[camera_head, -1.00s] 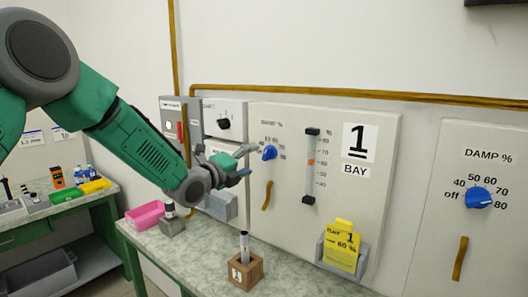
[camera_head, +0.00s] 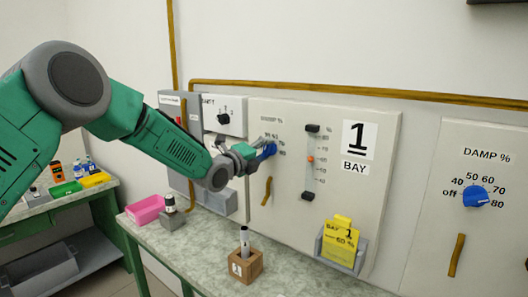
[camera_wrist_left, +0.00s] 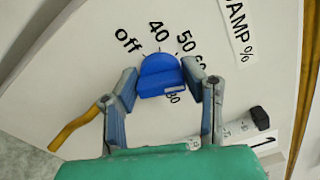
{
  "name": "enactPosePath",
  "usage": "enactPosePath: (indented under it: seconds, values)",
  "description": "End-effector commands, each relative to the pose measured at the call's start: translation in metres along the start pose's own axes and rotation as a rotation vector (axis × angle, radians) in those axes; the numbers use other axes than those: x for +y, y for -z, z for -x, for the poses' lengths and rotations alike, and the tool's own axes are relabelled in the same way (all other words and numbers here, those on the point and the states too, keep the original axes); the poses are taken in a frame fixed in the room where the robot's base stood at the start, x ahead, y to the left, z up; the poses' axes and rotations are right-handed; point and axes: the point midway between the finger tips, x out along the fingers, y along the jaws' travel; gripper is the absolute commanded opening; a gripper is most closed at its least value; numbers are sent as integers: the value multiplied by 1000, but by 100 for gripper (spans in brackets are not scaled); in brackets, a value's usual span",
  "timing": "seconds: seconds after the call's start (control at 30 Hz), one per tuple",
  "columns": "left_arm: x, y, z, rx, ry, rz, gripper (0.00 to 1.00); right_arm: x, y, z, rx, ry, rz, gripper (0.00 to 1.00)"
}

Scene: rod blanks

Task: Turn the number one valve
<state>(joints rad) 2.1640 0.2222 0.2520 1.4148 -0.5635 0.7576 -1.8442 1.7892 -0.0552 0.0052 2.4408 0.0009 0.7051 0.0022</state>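The bay 1 valve is a blue knob (camera_head: 267,150) on the pale panel marked with a large 1. The wrist view shows this knob (camera_wrist_left: 160,74) with a scale from off through 40 and 50 around it; its white mark lies beside a partly covered label that looks like 80. My left gripper (camera_head: 256,152) is at the knob. In the wrist view my left gripper (camera_wrist_left: 161,78) has one finger on each side of the knob, very close to it. I cannot tell whether the fingers touch it. My right gripper is not in view.
A yellow bay 1 card (camera_head: 340,238) sits in a grey holder on the panel. A wooden block with a marker (camera_head: 245,264) stands on the bench. A pink bin (camera_head: 145,209) is at left. Another blue knob (camera_head: 476,197) is on the right panel. An orange handle (camera_head: 266,191) hangs below the knob.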

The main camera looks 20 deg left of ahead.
Motion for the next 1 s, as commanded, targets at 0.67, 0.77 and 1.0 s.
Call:
enactPosePath:
  seconds: [0.67, 0.77, 1.0]
  values:
    - [9, 0, 1, -5, -13, 259, 9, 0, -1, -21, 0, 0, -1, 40]
    - [10, 0, 1, -6, -14, 353, 9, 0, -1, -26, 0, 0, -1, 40]
    - [11, 1, 1, -7, -16, 582, 9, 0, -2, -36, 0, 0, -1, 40]
